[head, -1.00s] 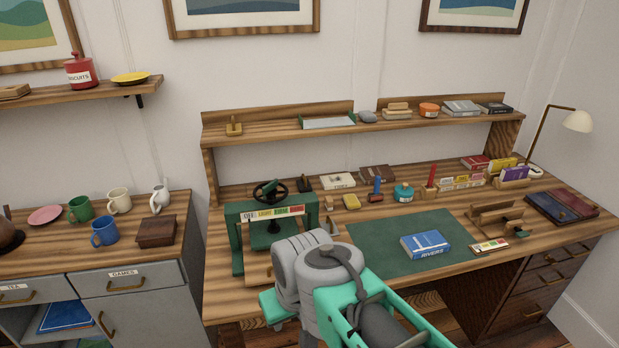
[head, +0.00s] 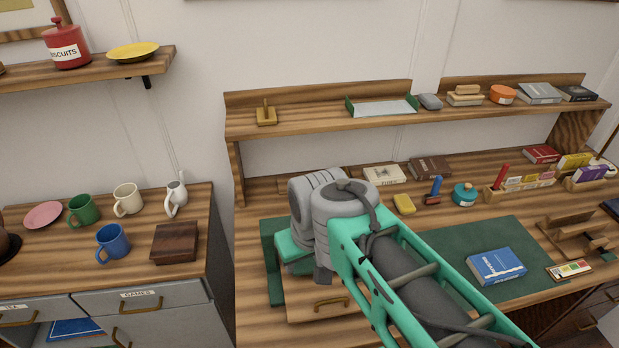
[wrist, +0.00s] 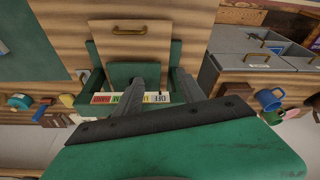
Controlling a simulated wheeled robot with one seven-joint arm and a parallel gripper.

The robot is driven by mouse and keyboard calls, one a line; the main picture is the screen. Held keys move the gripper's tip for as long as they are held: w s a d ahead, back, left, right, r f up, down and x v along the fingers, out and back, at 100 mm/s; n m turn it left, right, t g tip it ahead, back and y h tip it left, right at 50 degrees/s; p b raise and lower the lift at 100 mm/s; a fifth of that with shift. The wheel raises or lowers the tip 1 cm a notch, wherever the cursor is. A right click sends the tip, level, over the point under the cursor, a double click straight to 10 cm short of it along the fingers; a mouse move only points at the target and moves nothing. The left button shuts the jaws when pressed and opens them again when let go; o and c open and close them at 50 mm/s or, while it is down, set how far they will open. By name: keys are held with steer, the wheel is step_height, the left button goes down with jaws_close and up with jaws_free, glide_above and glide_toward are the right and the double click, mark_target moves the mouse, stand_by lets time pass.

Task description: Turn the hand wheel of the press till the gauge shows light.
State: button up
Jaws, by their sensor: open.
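The green press stands at the left end of the desk. In the head view only its left side (head: 267,255) shows, because my arm covers the rest. In the wrist view, upside down, its green frame (wrist: 118,74) lies beyond my fingers. Its gauge strip (wrist: 158,97) shows coloured fields with lettering, partly behind the fingers; I cannot tell which field is marked. The hand wheel is hidden in both current views. My gripper (wrist: 159,80) is open, its two grey fingers apart and reaching over the press. I cannot tell whether they touch the wheel.
A wooden board with a brass handle (head: 331,303) lies in front of the press. The desk shelf (head: 330,122) runs behind. To the right are a green mat (head: 440,262) and a blue book (head: 496,266). A side cabinet with mugs (head: 112,243) stands left.

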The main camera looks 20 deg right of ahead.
steer(key=o, duration=0.5)
steer(key=w+d+r+n, duration=0.1)
steer(key=w+r, duration=0.1)
steer(key=w, duration=0.1)
steer(key=w+d+r+n+g+p, duration=0.1)
steer(key=w+d+r, duration=0.1)
steer(key=w, duration=0.1)
steer(key=w+d+r+n+g, duration=0.1)
steer(key=w+d+r, duration=0.1)
steer(key=w, duration=0.1)
steer(key=shift+w+d+r, duration=0.15)
steer(key=shift+w+r, duration=0.15)
steer(key=shift+r, duration=0.1)
steer(key=shift+c, duration=0.2)
steer(key=o, duration=0.4)
steer(key=w+d+n, duration=0.1)
steer(key=w+d+r+g, duration=0.1)
steer(key=w+d, duration=0.1)
steer(key=w+d+n+p, duration=0.1)
steer(key=w, duration=0.1)
steer(key=shift+d+r+n, duration=0.25)
steer(key=shift+d+n, duration=0.05)
steer(key=shift+d, duration=0.05)
steer(key=shift+w+d+f, duration=0.1)
steer(key=shift+f, duration=0.1)
step_height(320, 180, down, 7)
steer(key=shift+f+p, duration=0.1)
steer(key=shift+p, duration=0.45)
steer(key=shift+c, duration=0.5)
steer(key=c, duration=1.3)
